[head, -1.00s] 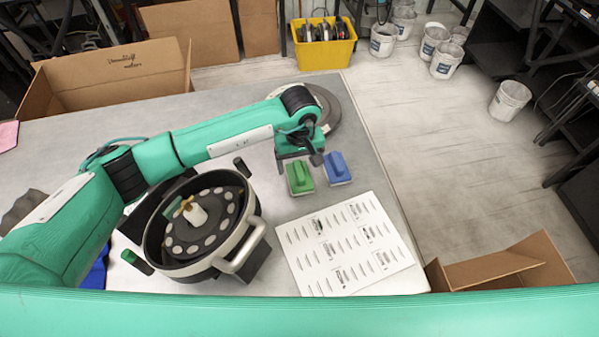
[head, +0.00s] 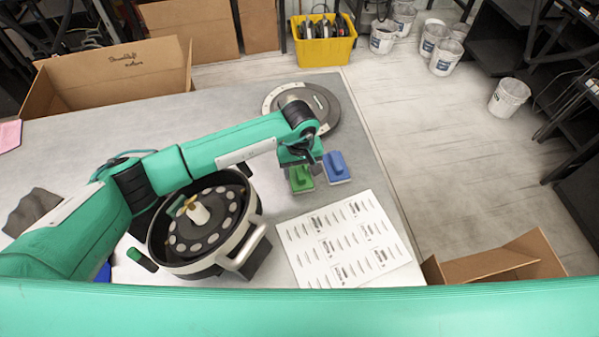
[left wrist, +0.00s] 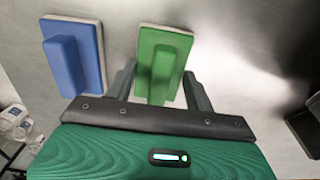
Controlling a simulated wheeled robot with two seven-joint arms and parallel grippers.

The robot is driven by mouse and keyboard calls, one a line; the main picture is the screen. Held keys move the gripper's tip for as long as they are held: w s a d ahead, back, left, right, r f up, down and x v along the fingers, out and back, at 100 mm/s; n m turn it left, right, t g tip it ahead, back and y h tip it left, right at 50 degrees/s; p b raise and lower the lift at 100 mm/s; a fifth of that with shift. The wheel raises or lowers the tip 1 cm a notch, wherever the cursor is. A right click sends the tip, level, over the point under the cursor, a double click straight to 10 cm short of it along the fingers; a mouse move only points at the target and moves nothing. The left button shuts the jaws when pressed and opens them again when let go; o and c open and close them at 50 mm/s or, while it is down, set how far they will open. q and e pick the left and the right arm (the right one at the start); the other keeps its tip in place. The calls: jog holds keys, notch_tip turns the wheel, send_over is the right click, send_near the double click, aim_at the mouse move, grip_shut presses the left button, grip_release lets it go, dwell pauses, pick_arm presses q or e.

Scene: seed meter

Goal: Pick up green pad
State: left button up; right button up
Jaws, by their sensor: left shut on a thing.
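The green pad (head: 300,180) lies on the grey table, left of the blue pad (head: 336,167). In the head view my left gripper (head: 299,164) is over the green pad and hides part of it. In the left wrist view the green pad (left wrist: 162,62) has a raised grip block, and the fingers of my left gripper (left wrist: 160,85) stand on both sides of that block, shut on it. The blue pad (left wrist: 73,58) lies apart at the left there. Whether the green pad is clear of the table cannot be told. My right gripper is not in view.
A round seed meter (head: 205,225) with a handle stands left of the pads. A printed sheet (head: 342,245) lies in front of them. A dark disc (head: 325,105) lies behind. Cardboard boxes (head: 110,78) and a yellow bin (head: 324,48) stand beyond the table.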

aim_at(300, 169)
pick_arm(q)
jog(key=shift+r, duration=0.1)
jog(key=shift+w+r, duration=0.1)
jog(key=shift+r, duration=0.35)
notch_tip(300, 169, up, 19)
jog(key=b, duration=0.6)
jog(key=shift+b, duration=0.3)
jog(key=o, duration=0.4)
jog(key=shift+c, duration=1.2)
jog(key=shift+f, duration=0.1)
